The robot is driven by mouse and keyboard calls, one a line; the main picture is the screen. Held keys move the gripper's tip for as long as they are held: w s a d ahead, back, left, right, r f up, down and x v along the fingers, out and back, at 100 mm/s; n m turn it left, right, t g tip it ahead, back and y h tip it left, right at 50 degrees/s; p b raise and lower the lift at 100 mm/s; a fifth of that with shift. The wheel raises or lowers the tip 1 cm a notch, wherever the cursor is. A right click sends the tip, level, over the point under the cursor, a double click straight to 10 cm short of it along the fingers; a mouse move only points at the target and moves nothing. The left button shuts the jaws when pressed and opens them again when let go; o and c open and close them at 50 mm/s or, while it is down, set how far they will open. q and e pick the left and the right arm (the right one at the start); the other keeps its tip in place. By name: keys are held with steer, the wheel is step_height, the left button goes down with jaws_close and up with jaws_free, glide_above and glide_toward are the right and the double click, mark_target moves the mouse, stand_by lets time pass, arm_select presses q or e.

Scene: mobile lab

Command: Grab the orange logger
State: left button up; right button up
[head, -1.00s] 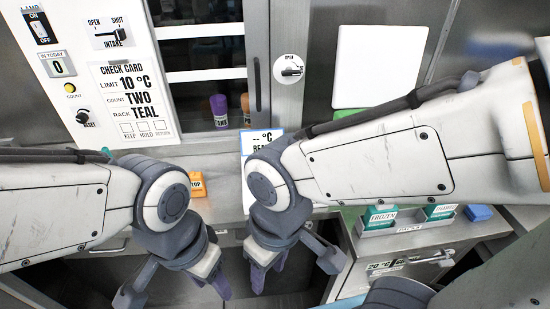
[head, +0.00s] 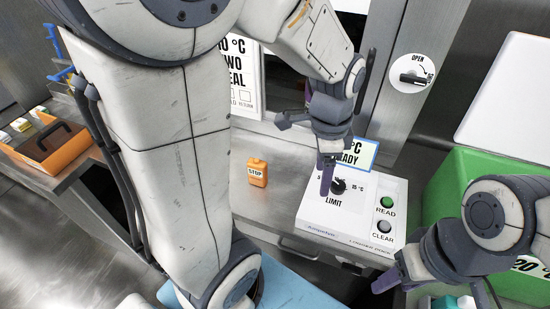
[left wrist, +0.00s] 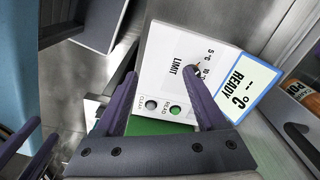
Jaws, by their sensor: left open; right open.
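The orange logger (head: 257,172), a small upright block with a STOP label, stands on the grey bench in the head view. My left gripper (head: 326,178) is open and empty, to the right of the logger and apart from it. Its purple fingers hang over the white reader box, by the LIMIT dial. In the left wrist view the open fingers (left wrist: 162,88) frame part of that box. My right gripper (head: 410,283) is open at the lower right of the head view, far from the logger.
The white reader box (head: 325,222) has READ and CLEAR buttons and a READY display (head: 352,152). A green bin (head: 468,180) stands to its right. An orange carrier (head: 50,148) is at far left. Bare bench surrounds the logger; my left arm passes close on its left.

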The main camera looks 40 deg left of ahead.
arm_select(q)
steer(key=w+a+f+m, duration=0.1)
steer(key=w+a+f, duration=0.1)
steer(key=a, duration=0.3)
steer(key=w+a+f+m, duration=0.1)
steer(key=w+a, duration=0.1)
steer(key=a, duration=0.3)
steer(key=m+b, duration=0.2)
glide_toward(257, 170)
steer(key=shift+w+d+f, duration=0.15)
steer(key=shift+w+f, duration=0.2)
steer(key=shift+w, duration=0.25)
steer(key=shift+w+d+f, duration=0.1)
steer(key=shift+w+f, duration=0.25)
steer(key=shift+w, duration=0.25)
steer(key=f, duration=0.2)
steer(key=a+f, duration=0.1)
steer(key=f, duration=0.1)
steer(key=shift+s+f, duration=0.15)
steer(key=shift+f, duration=0.1)
steer(key=shift+s+a+f, duration=0.1)
steer(key=shift+f, duration=1.45)
steer(key=shift+s+f, duration=0.15)
steer(key=shift+f, duration=1.4)
steer(key=shift+c, duration=0.3)
jaws_close()
steer(key=shift+r, duration=0.1)
